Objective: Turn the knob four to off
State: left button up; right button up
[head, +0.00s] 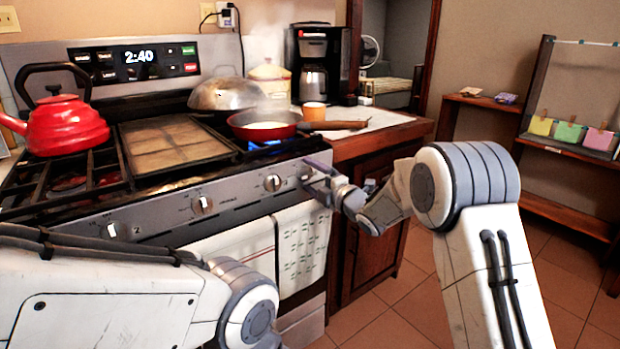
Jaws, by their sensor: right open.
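The stove's front panel (235,197) carries a row of round knobs. The rightmost knob (306,172), which I take as knob four, is partly covered by my right gripper. My right gripper (312,178) is open, with its fingers at this knob; I cannot tell whether they touch it. The knob's pointer direction is too small to read. A blue flame (265,145) burns under the red pan (250,124) on the right front burner. My left arm crosses the lower left, and its gripper is not visible.
A red kettle (65,127) stands on the left burners. The pan's wooden handle (335,125) reaches over the counter (385,125). Towels (301,247) hang below the panel. A coffee maker (318,65) stands behind. Floor to the right is clear.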

jog(key=c, duration=1.3)
jog(key=shift+a, duration=0.1)
jog(key=shift+c, duration=0.3)
